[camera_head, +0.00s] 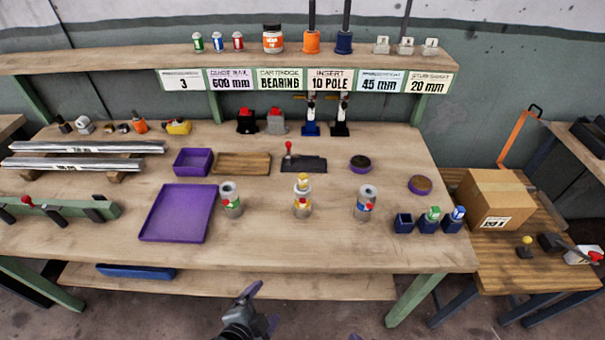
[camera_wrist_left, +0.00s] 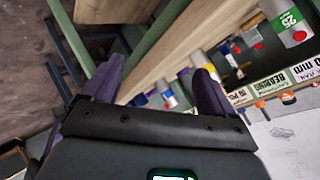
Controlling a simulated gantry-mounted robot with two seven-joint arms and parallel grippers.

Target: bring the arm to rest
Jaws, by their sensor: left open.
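My left gripper (camera_head: 264,304) is low in the head view, in front of the workbench's front edge and apart from everything on the bench. In the left wrist view its two purple fingers (camera_wrist_left: 156,88) stand wide apart with nothing held between them. Beyond them the bench edge, canisters and labels appear tilted.
A cardboard box (camera_head: 495,195) stands on the right.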

